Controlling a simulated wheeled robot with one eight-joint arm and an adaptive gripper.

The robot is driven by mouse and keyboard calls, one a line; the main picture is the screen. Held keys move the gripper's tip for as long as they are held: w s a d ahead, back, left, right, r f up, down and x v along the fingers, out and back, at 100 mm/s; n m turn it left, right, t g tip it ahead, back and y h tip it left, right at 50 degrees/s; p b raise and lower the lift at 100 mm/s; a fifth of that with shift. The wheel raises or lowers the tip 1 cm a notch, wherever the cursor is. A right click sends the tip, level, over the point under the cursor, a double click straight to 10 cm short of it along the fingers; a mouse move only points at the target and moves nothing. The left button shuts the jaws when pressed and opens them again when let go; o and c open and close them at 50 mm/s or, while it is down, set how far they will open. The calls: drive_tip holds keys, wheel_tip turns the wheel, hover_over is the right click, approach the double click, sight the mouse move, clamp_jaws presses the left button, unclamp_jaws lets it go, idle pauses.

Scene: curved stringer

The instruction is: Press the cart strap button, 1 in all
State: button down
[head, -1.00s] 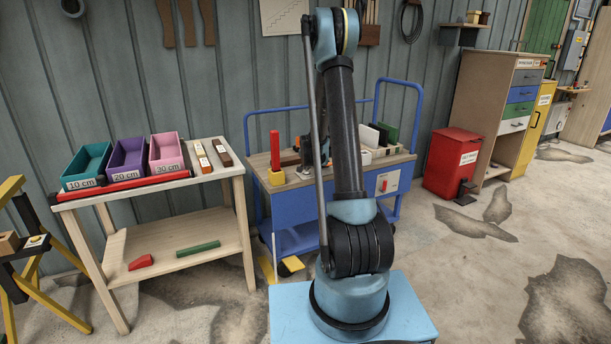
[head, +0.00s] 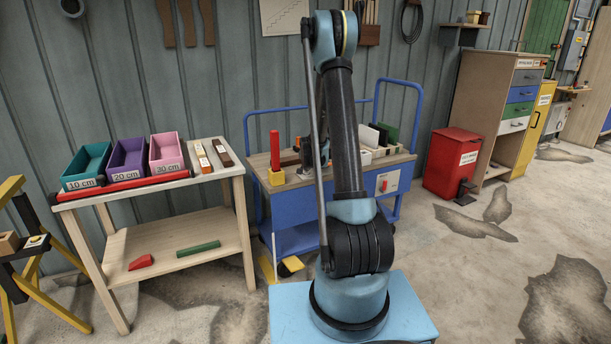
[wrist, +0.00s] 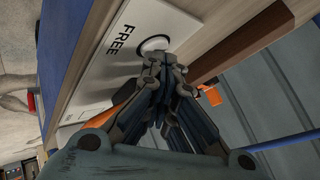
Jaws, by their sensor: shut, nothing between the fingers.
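The cart (head: 290,210) is blue with a wooden top and stands against the wall behind my arm in the head view. In the wrist view a white panel (wrist: 103,75) marked "FREE" carries a round, pale button (wrist: 153,44) in a dark ring. My gripper (wrist: 165,62) is shut and empty, with its fingertips right at the button's lower edge in the picture. I cannot tell whether they touch it. The fingers cover part of the panel. In the head view my arm hides most of the gripper.
A red block (head: 275,150) stands upright on the cart top, and a white panel with a red part (head: 387,183) is on its front. A workbench (head: 150,225) with coloured bins is at left. A red bin (head: 453,163) stands at right. Floor at right is open.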

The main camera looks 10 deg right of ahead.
sight(308, 172)
drive_tip(key=shift+r, duration=0.85)
drive_tip(key=shift+r, duration=2.5)
